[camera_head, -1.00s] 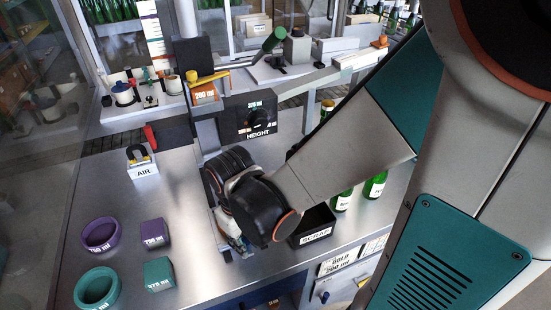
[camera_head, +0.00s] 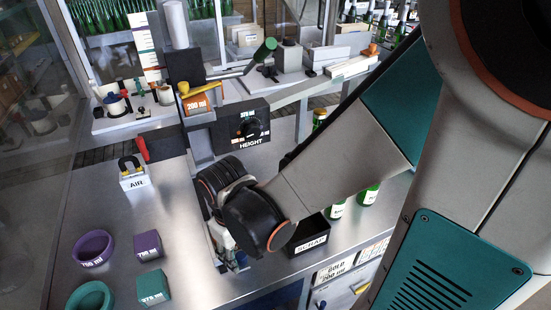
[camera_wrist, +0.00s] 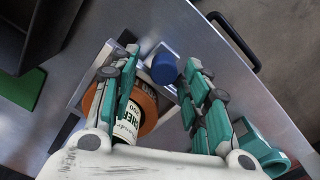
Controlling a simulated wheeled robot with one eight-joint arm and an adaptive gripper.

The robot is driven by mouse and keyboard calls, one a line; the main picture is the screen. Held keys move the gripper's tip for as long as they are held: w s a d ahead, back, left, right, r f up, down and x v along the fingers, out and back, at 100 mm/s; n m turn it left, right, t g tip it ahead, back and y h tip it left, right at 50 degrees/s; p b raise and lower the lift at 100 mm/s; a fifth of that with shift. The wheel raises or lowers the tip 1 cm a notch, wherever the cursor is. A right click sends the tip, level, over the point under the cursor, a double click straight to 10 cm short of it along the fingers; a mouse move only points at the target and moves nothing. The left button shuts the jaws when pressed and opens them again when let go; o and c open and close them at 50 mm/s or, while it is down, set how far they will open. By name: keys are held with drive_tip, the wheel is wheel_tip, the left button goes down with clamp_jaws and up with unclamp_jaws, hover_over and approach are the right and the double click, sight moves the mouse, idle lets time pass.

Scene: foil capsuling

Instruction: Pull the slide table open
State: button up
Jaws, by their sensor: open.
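In the wrist view a blue knob (camera_wrist: 163,68) lies between the fingertips of my gripper (camera_wrist: 161,58), with gaps to the fingers. The knob sits at the far end of a grey metal piece, which appears to be the slide table (camera_wrist: 93,80). An orange round part (camera_wrist: 147,101) and a white-labelled item (camera_wrist: 128,122) show nearer my palm, partly hidden by the left finger. My gripper is open, with both teal fingers apart. In the head view my wrist hides most of the slide table and the knob; only a bit of my gripper (camera_head: 225,240) shows below it.
A black SCRAP bin (camera_head: 309,240) stands right of my wrist, with green bottles (camera_head: 368,195) behind. The HEIGHT dial box (camera_head: 243,125) is behind my wrist. Purple (camera_head: 93,247) and teal (camera_head: 91,297) rings and two blocks lie left. The steel counter (camera_head: 190,220) between is clear.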

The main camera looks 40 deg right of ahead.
wheel_tip(320, 180, up, 12)
drive_tip(key=shift+s+a+f, duration=0.15)
drive_tip(key=shift+f, duration=0.05)
idle(0.4)
idle(0.5)
drive_tip(key=d+m+t+b, duration=0.1)
drive_tip(key=t, duration=0.1)
drive_tip(key=d+m+t+b, duration=0.1)
drive_tip(key=t+b, duration=0.1)
drive_tip(key=w+d+m+t+b, duration=0.1)
drive_tip(key=d+t+b, duration=0.1)
drive_tip(key=t, duration=0.1)
